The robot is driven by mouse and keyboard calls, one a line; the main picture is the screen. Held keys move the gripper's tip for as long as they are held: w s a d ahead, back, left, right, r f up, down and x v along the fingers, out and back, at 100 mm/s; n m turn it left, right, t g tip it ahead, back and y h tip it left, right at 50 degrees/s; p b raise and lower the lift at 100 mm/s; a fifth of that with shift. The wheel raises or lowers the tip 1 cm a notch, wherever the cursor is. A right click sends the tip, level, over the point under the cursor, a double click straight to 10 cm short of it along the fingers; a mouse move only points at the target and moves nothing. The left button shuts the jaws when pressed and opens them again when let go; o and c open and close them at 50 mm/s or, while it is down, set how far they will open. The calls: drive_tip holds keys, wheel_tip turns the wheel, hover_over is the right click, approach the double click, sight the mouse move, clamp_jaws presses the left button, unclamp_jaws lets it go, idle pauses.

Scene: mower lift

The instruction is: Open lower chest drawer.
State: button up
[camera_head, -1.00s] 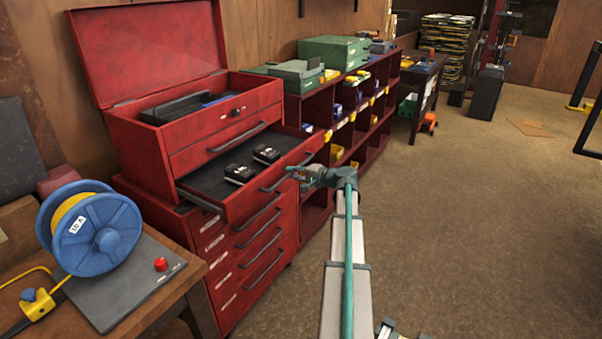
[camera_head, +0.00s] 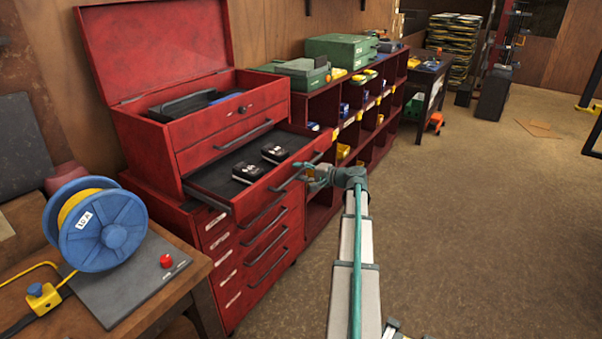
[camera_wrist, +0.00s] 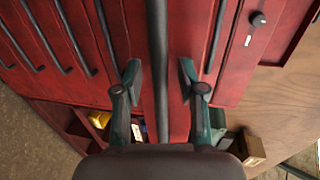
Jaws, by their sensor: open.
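The red tool chest (camera_head: 150,150) has its lid up and stands on a red cabinet. Its lower drawer (camera_head: 216,182) is pulled out, with two black blocks inside. The drawer's dark bar handle (camera_head: 287,183) runs along its front. My gripper (camera_head: 307,174) is at the right part of this handle. In the wrist view my gripper (camera_wrist: 160,82) is open, with the dark handle bar (camera_wrist: 158,50) running between its two fingers. A gap shows on each side of the bar. The chest's upper drawer (camera_head: 225,146) is shut.
Shut cabinet drawers (camera_head: 265,250) with bar handles lie below. A wooden bench (camera_head: 170,305) with a blue cable reel (camera_head: 103,230) stands at the left front. A red shelf unit (camera_head: 345,140) with bins stands behind.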

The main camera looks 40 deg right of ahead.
drive_tip(key=shift+s, duration=0.15)
drive_tip(key=v, duration=1.1)
drive_tip(key=shift+s+d+r, duration=0.2)
drive_tip(key=shift+s, duration=0.15)
